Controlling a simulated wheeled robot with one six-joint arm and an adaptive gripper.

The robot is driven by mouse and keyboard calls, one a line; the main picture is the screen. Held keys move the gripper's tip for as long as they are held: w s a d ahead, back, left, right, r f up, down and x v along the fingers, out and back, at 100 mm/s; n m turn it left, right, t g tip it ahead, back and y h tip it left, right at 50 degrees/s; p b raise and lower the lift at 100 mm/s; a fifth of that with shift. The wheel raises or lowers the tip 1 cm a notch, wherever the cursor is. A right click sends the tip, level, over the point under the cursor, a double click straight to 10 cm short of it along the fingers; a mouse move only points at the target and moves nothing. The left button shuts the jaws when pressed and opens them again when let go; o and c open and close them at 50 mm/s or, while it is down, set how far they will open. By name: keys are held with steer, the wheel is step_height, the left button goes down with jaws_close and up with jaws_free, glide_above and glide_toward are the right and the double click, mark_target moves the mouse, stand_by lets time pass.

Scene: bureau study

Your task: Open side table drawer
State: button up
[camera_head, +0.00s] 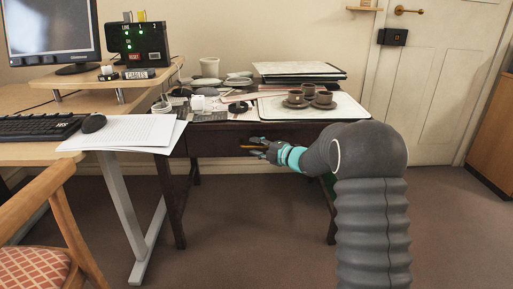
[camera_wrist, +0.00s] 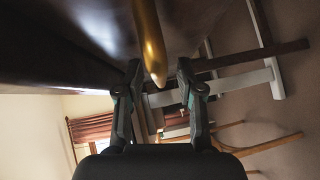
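The dark wood side table (camera_head: 181,196) stands against the wall, its drawer front (camera_head: 215,143) facing me. The drawer looks closed, though my gripper and arm hide part of its front. The brass handle (camera_head: 250,147) is a thin bar. In the wrist view the handle (camera_wrist: 150,42) runs down from the top, its end between my fingertips. My gripper (camera_head: 259,148) is at the drawer front, around the handle. In the wrist view my gripper (camera_wrist: 159,72) is open, with a visible gap on each side of the handle.
Cups on a white tray (camera_head: 345,108), stacked folders (camera_head: 300,70) and papers lie on the side table. A desk with a monitor (camera_head: 50,32) and keyboard (camera_head: 40,127) stands at the left, with a wooden chair (camera_head: 65,215) before it. Carpet (camera_head: 250,230) before the table is clear.

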steer(key=shift+w+a, duration=0.1)
steer(key=shift+c, duration=0.2)
jaws_close()
